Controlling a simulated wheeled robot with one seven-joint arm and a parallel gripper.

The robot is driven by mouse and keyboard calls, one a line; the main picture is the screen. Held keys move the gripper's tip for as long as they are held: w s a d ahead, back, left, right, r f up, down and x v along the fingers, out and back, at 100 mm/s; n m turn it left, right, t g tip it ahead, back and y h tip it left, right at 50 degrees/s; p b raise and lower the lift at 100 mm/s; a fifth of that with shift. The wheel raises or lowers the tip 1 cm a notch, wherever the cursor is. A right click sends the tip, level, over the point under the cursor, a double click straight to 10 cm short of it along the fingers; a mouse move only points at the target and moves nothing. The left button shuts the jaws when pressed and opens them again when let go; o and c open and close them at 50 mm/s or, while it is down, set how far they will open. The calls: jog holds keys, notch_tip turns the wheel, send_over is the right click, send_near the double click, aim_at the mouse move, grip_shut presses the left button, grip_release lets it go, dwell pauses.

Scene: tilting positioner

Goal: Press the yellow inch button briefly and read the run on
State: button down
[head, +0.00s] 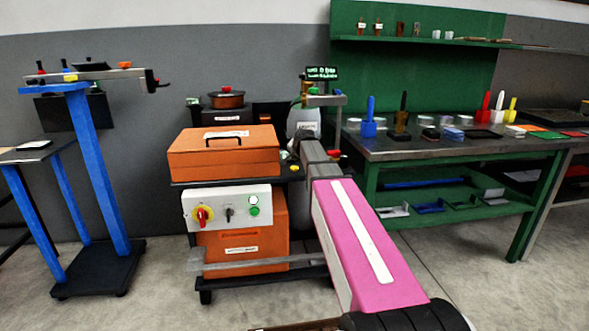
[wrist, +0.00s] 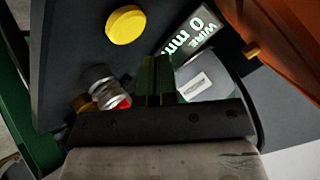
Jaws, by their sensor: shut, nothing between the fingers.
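A round yellow button (wrist: 125,24) sits on a dark panel at the upper left of the wrist view. My gripper (wrist: 156,62) is shut and empty, its fingertips below and to the right of the yellow button and apart from it in the picture. A small display (wrist: 192,40) beside the fingertips shows green-white text that reads like "WIRE 0 mm". In the head view my arm reaches toward the machine, and the gripper itself is hard to make out there. A dark screen (head: 322,73) with green text stands above that spot, too small to read.
A metal-collared knob with a red part (wrist: 108,88) lies left of my fingers. An orange case (head: 224,151) sits above a white switch panel (head: 227,207). A green workbench (head: 455,148) stands right, a blue stand (head: 92,170) left.

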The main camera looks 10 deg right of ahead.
aim_at(296, 167)
jog(key=shift+f, duration=0.6)
jog(key=shift+f, duration=0.1)
dwell(1.6)
jog(key=shift+f, duration=0.3)
jog(key=shift+f, duration=0.45)
dwell(0.8)
jog(key=shift+r, duration=0.15)
dwell(0.9)
jog(key=shift+r, duration=0.75)
jog(key=shift+r, duration=2.5)
